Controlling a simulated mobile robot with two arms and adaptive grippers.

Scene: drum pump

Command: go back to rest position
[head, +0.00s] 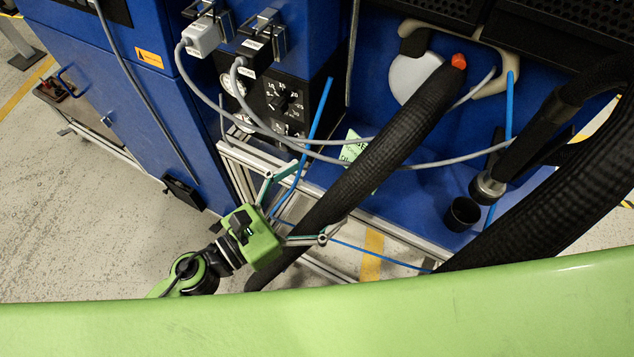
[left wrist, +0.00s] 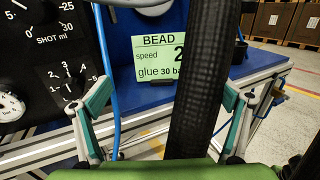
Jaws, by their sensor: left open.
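My left gripper (head: 312,195) is green with linked grey and teal fingers, and it reaches in low in the middle of the head view. Its fingers are spread wide apart in the left wrist view (left wrist: 168,105). A thick black hose (head: 385,145) with an orange tip runs diagonally past the fingers. In the left wrist view the hose (left wrist: 200,70) passes upright through the gap between the fingers, nearer the right one. The fingers do not close on it; I cannot tell whether either touches it. My right gripper is not in view.
A green note (left wrist: 160,57) reading "BEAD" sits behind the gripper. A black cup (head: 462,214) and another thick hose (head: 550,205) are at right. Floor (head: 90,230) at left is clear.

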